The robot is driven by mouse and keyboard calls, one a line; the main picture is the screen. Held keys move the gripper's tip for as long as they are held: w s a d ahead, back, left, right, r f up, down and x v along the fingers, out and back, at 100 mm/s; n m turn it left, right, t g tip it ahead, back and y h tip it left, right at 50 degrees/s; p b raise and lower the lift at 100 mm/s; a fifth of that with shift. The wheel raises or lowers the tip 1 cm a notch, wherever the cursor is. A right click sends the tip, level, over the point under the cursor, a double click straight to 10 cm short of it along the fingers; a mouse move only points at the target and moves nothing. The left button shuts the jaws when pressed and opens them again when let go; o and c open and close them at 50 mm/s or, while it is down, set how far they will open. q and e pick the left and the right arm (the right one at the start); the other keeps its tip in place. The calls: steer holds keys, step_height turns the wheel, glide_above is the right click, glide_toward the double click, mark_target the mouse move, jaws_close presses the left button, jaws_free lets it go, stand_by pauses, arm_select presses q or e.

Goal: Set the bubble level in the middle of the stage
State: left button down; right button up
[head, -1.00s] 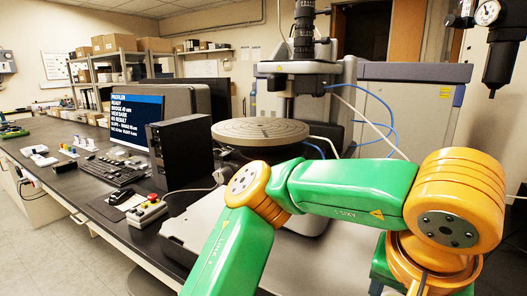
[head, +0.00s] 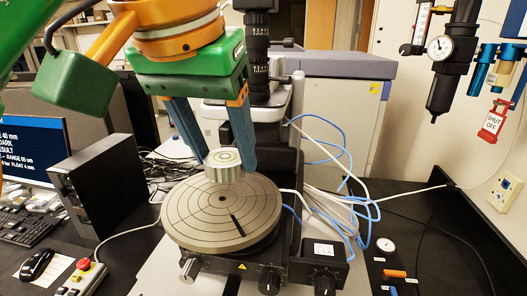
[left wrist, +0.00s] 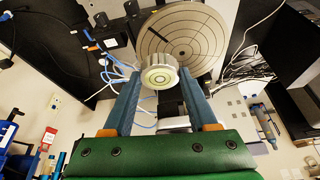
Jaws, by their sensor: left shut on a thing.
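The stage (head: 193,222) is a round grey plate with engraved rings and radial lines. In the head view the level overlaps the stage's far part, behind its middle. In the left wrist view the level (left wrist: 159,80) sits between the fingertips (left wrist: 160,76) and overlaps the edge of the stage (left wrist: 178,35). The gap between level and stage is hard to judge. My right gripper is out of view.
The profiler's dark column (head: 257,60) stands right behind the gripper. Blue and white hoses (head: 335,190) lie to the right of the stage. A black computer tower (head: 95,190) stands at left. Knobs (head: 269,281) line the front below the stage.

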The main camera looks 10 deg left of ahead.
arm_select(q)
glide_above(225, 196)
steer(key=s, duration=0.1)
steer(key=f, duration=0.7)
steer(key=shift+a+f, duration=0.35)
steer(key=shift+s+d+f, duration=0.15)
steer(key=shift+f, duration=0.55)
steer(key=shift+s+d+f, duration=0.15)
steer(key=shift+f, duration=0.55)
steer(key=shift+w+a+f, duration=0.1)
steer(key=shift+f, duration=0.05)
steer(key=shift+c, duration=1)
jaws_free()
steer(key=v, duration=1.2)
steer(key=shift+r, duration=0.25)
steer(key=shift+w+f, duration=0.1)
